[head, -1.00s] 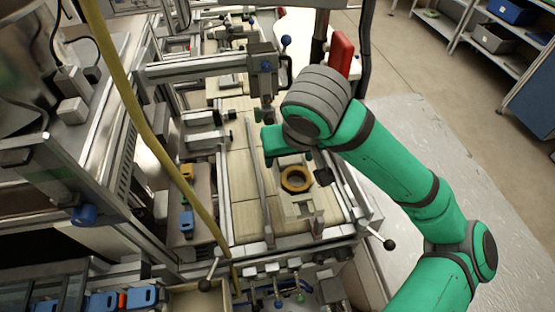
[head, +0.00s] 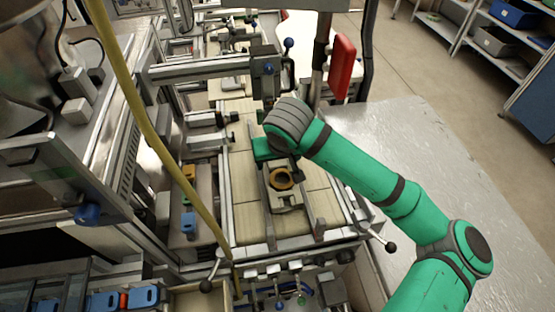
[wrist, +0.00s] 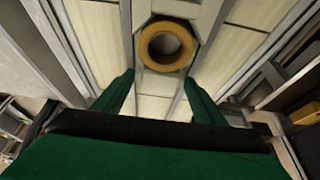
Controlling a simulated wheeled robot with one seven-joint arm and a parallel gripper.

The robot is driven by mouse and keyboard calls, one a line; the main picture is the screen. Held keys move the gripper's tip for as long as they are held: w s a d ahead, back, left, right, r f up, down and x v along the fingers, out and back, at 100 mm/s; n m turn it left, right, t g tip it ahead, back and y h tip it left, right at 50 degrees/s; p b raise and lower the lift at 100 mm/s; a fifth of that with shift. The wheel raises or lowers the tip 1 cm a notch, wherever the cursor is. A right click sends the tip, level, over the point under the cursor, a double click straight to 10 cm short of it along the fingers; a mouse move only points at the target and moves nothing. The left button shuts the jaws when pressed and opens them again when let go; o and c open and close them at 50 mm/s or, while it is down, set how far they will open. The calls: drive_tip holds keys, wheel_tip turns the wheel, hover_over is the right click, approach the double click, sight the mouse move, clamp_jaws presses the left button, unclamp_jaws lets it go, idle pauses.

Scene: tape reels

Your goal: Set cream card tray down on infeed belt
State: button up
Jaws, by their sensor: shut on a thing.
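The cream card tray (head: 286,202) is over the wooden-slatted infeed belt (head: 247,214), with a yellow-brown tape reel (head: 281,179) lying flat in it. The tray also shows at the top of the wrist view (wrist: 207,17), with the reel (wrist: 166,46) near its end closest to me. My gripper (head: 272,160) is at the tray's far end in the head view. Its green fingers show in the wrist view (wrist: 159,85), one on each side of the tray's near end, shut on it. Whether the tray's underside touches the belt cannot be told.
Metal guide rails (head: 256,185) run along the belt. A yellow hose (head: 160,138) crosses the left of the head view. A bracketed crossbar (head: 205,68) spans the belt farther back. Bare belt shows to the left of the tray.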

sight(281, 181)
drive_tip(key=shift+f, duration=0.15)
drive_tip(key=o, duration=1.1)
drive_tip(key=shift+d, duration=0.1)
drive_tip(key=shift+o, duration=0.2)
drive_tip(key=shift+s+r, duration=0.1)
drive_tip(key=shift+r, duration=0.35)
drive_tip(key=a+v, duration=0.1)
drive_tip(key=v, duration=1)
drive_tip(key=shift+d+r, duration=0.15)
drive_tip(key=shift+d, duration=0.3)
